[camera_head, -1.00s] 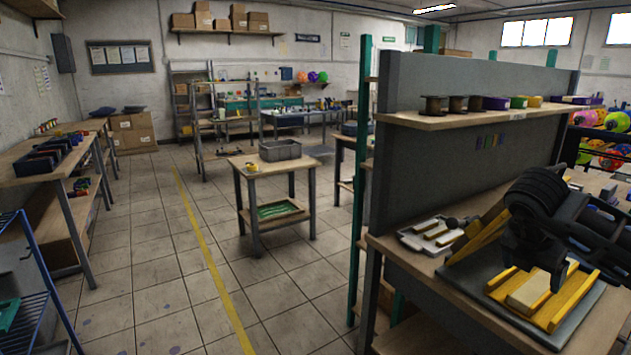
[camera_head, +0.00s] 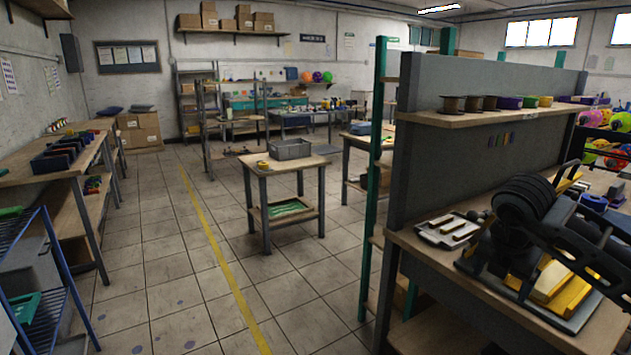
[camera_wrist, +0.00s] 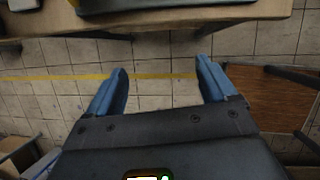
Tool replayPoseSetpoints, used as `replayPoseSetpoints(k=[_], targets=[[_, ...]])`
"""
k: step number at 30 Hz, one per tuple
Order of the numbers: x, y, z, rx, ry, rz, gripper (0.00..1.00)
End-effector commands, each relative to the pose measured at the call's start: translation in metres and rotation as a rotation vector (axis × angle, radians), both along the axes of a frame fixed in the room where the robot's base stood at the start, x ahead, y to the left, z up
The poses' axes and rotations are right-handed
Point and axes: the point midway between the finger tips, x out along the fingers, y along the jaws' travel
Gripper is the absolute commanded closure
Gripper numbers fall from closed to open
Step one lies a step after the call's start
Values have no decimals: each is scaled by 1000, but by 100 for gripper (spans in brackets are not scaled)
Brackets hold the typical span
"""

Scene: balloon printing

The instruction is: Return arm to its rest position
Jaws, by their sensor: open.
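My gripper (camera_wrist: 161,85) is open and empty in the wrist view, its two blue fingers apart over the tiled floor. In the head view my dark arm (camera_head: 545,225) is folded at the right, over the workbench. It partly hides a yellow and wood fixture (camera_head: 560,285) on a grey mat. The gripper fingers cannot be made out for certain in the head view.
The workbench (camera_head: 440,268) has an upright grey panel (camera_head: 470,85) with a shelf of spools. A grey tray (camera_head: 447,231) lies left of my arm. A small table (camera_head: 285,167) with a grey bin stands mid-room. The floor around the yellow line is clear.

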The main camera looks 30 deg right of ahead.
Motion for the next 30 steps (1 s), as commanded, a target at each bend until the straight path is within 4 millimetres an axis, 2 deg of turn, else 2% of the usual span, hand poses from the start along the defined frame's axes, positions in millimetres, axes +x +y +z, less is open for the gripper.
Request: replayPoseSetpoints(k=[8, 11, 16, 20, 21, 24, 27, 30], targets=[[35, 85, -14, 212, -86, 183, 15], [49, 134, -16, 330, -140, 283, 15], [68, 248, -6, 613, -286, 498, 15], [68, 335, 18, 853, -430, 648, 15], [65, 360, 28, 934, -481, 689, 15], [53, 416, 57, 1129, -615, 771, 15], [36, 458, 88, 1318, -755, 814, 15], [16, 486, 117, 1498, -899, 815, 15]])
